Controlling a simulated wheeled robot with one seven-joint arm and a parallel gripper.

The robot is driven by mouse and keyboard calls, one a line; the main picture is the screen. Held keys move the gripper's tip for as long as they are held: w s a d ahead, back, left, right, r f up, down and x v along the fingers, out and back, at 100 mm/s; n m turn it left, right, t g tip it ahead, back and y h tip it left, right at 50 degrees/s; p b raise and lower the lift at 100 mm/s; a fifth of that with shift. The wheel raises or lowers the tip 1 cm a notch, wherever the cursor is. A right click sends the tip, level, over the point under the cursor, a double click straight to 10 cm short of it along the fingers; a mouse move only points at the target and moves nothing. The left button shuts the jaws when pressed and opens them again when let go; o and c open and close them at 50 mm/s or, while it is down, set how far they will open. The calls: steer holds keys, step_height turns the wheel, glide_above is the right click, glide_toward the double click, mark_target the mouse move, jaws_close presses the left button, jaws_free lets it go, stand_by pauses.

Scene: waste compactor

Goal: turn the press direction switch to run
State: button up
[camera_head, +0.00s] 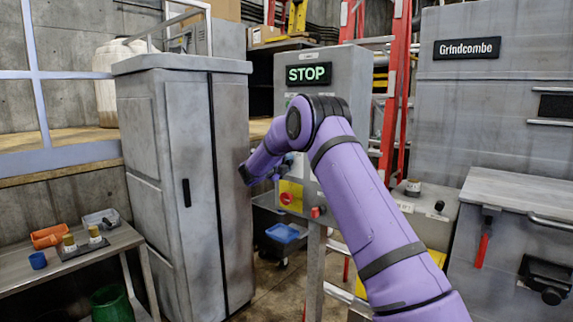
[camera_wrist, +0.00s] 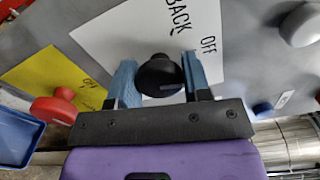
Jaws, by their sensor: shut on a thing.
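The press direction switch is a black round knob (camera_wrist: 158,76) on a white label plate (camera_wrist: 150,28) in the wrist view. The words BACK and OFF show on the plate; no word RUN is visible. My gripper (camera_wrist: 157,68) has its two blue fingers on either side of the knob and is shut on it. The way the knob points is hard to tell. In the head view my arm covers the switch, and my gripper (camera_head: 284,168) is partly seen at the grey control box (camera_head: 345,75). The box's display (camera_head: 309,75) reads STOP in green.
Close by are a red knob (camera_wrist: 53,106) by a yellow plate (camera_wrist: 62,75), a pale round knob (camera_wrist: 301,25) and a small blue button (camera_wrist: 262,109). A tall grey cabinet (camera_head: 160,130) stands left of the control box. A grey Grindcombe machine (camera_head: 480,110) stands right.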

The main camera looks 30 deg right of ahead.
steer(key=m, duration=0.4)
steer(key=shift+f+m, duration=0.1)
steer(key=shift+m, duration=1.6)
steer(key=o, duration=0.9)
steer(key=shift+a, duration=0.1)
steer(key=v, duration=1)
steer(key=shift+s+a, duration=0.15)
steer(key=shift+a, duration=0.2)
